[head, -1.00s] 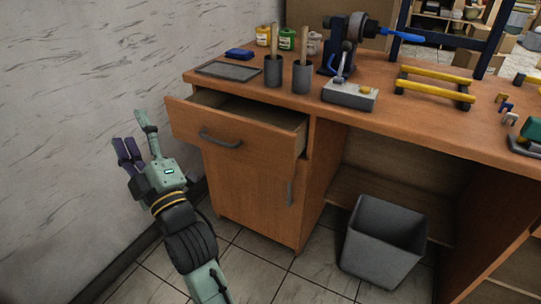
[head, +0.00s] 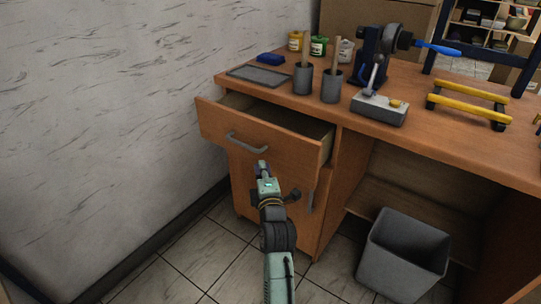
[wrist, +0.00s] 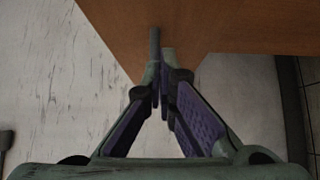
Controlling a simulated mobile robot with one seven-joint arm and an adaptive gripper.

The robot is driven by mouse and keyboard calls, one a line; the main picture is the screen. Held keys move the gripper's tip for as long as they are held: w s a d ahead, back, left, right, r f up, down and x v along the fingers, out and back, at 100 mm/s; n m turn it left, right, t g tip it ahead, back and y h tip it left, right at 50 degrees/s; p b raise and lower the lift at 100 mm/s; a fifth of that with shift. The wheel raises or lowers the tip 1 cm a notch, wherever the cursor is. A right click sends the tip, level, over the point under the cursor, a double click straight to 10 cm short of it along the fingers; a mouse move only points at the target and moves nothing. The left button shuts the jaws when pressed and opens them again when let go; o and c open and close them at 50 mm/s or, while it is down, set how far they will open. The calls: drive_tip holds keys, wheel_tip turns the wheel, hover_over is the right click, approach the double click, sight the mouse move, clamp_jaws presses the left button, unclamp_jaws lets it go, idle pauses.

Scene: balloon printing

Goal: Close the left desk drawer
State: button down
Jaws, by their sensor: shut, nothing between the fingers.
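The left desk drawer (head: 290,140) is pulled out from the wooden desk, its inside showing at the top. It has a grey curved handle (head: 246,142) on its front. My gripper (head: 262,166) is in front of the desk, just below and right of the handle in the head view. Its fingers are shut with nothing between them. In the wrist view, my gripper (wrist: 164,65) points at a brown wooden surface (wrist: 220,25), and its tips overlap the lower edge of that surface. I cannot tell whether they touch it.
A cabinet door (head: 275,205) with a vertical handle is below the drawer. A grey bin (head: 403,255) stands on the floor at the right. The desktop (head: 415,135) holds tools, two grey cups and paint jars. A wall (head: 110,110) is at the left.

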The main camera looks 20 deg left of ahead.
sight(269, 150)
drive_tip(key=w, duration=0.2)
drive_tip(key=w+d+p, duration=0.1)
drive_tip(key=w, duration=0.1)
drive_tip(key=shift+w, duration=0.15)
drive_tip(key=shift+w+d+f+b, duration=0.15)
drive_tip(key=shift+w+b, duration=0.15)
drive_tip(key=shift+b, duration=0.2)
drive_tip(key=w+d+b, duration=0.1)
drive_tip(key=w+b, duration=0.2)
drive_tip(key=w+d+b, duration=0.1)
drive_tip(key=w+b, duration=0.2)
drive_tip(key=w, duration=0.1)
drive_tip(key=w+d+b, duration=0.2)
drive_tip(key=w+b, duration=0.2)
drive_tip(key=shift+w, duration=0.1)
drive_tip(key=shift+w+d, duration=0.1)
drive_tip(key=shift+w, duration=0.15)
drive_tip(key=shift+d+r, duration=0.1)
drive_tip(key=shift+r, duration=0.2)
